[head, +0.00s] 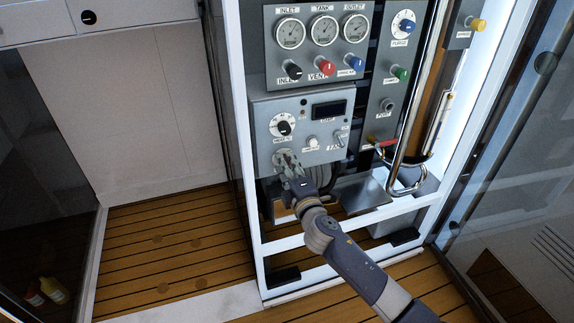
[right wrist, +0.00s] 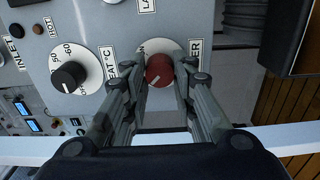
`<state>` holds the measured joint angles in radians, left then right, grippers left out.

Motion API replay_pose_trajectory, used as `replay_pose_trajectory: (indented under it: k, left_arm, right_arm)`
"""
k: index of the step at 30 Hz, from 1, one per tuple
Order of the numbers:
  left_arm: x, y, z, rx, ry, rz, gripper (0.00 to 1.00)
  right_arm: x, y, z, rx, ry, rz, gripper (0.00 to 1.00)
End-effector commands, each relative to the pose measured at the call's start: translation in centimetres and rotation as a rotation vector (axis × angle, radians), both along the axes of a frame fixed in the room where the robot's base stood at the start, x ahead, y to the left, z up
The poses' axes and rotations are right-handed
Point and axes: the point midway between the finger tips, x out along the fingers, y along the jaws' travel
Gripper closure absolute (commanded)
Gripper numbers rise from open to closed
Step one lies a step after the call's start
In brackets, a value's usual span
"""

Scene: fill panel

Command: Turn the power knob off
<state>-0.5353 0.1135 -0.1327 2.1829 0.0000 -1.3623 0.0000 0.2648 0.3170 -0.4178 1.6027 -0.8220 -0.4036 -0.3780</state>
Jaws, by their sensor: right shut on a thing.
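The power knob (right wrist: 159,68) is a dark red round knob on a white dial plate, at the lower left of the grey control box (head: 262,112). In the right wrist view its pale pointer line slants to the lower left. The plate's lettering is partly hidden by the fingers; "ON" and "ER" show. My right gripper (head: 289,166) reaches the plate from below; it also shows in the right wrist view (right wrist: 158,74), its two fingers shut on the knob's sides. In the head view the gripper mostly hides the knob. My left gripper is out of view.
A black heat dial (head: 283,126) sits just above the power knob. A white knob (head: 312,142) and a toggle switch (head: 340,138) are to its right. A bent metal pipe (head: 407,130) stands further right. A white frame bar (head: 340,226) runs below.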

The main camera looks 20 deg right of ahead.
Motion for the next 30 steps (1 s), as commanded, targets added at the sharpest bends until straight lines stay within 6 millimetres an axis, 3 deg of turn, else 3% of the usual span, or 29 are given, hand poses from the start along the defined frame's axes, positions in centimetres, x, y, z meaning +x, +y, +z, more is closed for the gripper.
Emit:
replay_pose_trajectory:
  k: [15, 16, 18, 30]
  left_arm:
    - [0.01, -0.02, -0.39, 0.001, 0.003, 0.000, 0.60]
    - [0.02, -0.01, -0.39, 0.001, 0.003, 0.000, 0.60]
    - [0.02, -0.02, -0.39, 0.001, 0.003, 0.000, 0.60]
    - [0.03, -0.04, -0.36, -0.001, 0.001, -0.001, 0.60]
  right_arm:
    - [-0.03, 0.09, -0.09, -0.020, 0.000, 0.002, 0.99]
    - [-0.03, 0.09, -0.09, -0.020, 0.000, 0.002, 0.71]
    - [-0.03, 0.09, -0.09, -0.020, 0.000, 0.002, 0.55]
    - [-0.29, 0.01, -0.08, -0.019, 0.000, 0.001, 0.55]
